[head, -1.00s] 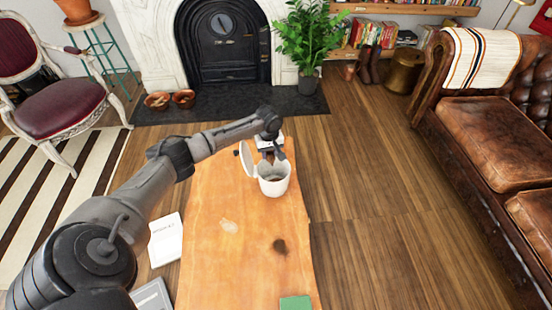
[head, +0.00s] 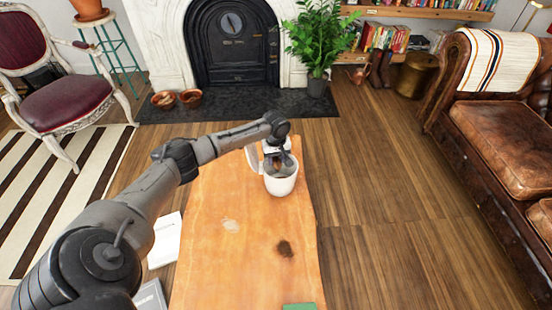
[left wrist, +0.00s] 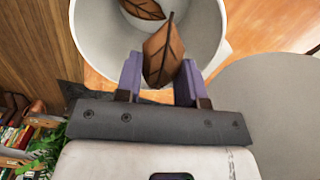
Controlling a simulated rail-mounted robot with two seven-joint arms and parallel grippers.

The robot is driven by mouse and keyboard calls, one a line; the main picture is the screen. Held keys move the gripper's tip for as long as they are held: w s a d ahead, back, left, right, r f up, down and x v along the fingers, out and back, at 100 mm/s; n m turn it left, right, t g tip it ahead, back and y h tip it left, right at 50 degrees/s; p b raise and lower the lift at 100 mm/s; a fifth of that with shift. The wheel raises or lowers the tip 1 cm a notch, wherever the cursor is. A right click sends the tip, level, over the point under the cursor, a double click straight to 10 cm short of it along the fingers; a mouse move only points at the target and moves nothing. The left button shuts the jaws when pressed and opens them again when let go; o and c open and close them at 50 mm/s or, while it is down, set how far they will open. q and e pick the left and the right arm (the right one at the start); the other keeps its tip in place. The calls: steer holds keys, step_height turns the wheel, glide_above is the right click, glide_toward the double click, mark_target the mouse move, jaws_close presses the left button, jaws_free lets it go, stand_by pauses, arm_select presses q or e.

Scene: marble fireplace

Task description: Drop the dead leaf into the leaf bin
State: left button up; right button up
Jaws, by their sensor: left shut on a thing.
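The white leaf bin (head: 282,187) stands at the far end of the wooden table, its round lid (head: 252,159) swung open to the left. My left gripper (head: 280,162) is over the bin's mouth, pointing down. In the left wrist view its purple fingers (left wrist: 160,80) are shut on a brown dead leaf (left wrist: 163,52), which is in front of the bin's open inside (left wrist: 95,30). Other brown leaves (left wrist: 144,8) lie in the bin. How far the held leaf is below the rim is hard to tell. My right gripper is not in view.
The wooden table (head: 225,262) has a pale patch and a dark spot, with a green item (head: 299,306) at its near edge. A white booklet (head: 164,240) lies left of the table. A leather sofa (head: 490,135) stands to the right.

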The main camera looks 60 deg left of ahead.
mark_target(276, 159)
arm_select(q)
steer(key=o, duration=1)
steer(key=shift+r+p, duration=3.35)
steer(key=shift+r, duration=3.6)
